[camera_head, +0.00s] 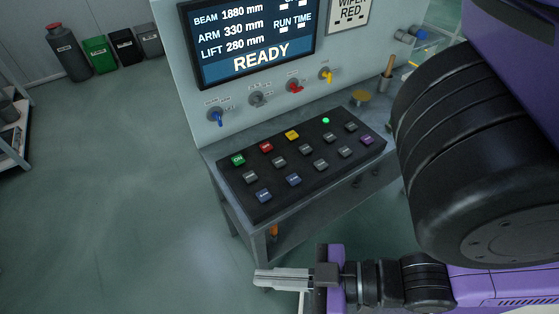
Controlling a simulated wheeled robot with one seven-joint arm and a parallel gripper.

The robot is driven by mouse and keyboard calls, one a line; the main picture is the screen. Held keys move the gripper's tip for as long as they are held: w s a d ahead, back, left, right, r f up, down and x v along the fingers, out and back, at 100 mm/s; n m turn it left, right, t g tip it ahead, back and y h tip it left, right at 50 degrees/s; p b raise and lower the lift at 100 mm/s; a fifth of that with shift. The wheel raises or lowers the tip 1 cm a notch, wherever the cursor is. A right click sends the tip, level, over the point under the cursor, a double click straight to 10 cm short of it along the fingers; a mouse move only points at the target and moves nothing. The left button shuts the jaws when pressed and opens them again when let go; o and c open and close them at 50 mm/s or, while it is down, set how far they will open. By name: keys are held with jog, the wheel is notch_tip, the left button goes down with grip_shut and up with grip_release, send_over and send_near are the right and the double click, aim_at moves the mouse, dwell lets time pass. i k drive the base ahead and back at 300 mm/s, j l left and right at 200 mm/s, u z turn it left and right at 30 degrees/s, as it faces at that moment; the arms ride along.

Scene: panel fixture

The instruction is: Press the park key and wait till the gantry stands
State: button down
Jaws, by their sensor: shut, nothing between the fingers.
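A black key panel (310,179) lies tilted on a grey bench below a screen. It bears a green ON key (238,160), a red key (266,147), a yellow key (292,135), several grey keys, two blue keys (264,195) and a purple key (367,139). The small labels are too small to read, so I cannot tell which is the park key. A green lamp (326,120) glows at the panel's back. The screen (247,37) reads READY, with beam, arm and lift figures. My gripper (258,277) is shut and empty, in front of the bench and apart from the panel. No gantry is seen.
Blue, grey, red and yellow valve handles (296,87) stick out of the wall below the screen. A brush in a pot (386,80) stands at the bench's right. Several bins (100,54) stand far left. The floor left of the bench is clear. My arm covers the right side.

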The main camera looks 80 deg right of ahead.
aim_at(278, 162)
jog(key=l+u, duration=0.1)
jog(key=u, duration=1.1)
jog(key=k+l, duration=0.2)
jog(key=k, duration=0.2)
jog(key=k+l, duration=0.2)
jog(key=k, duration=0.25)
jog(key=k+l, duration=0.2)
jog(key=k, duration=0.2)
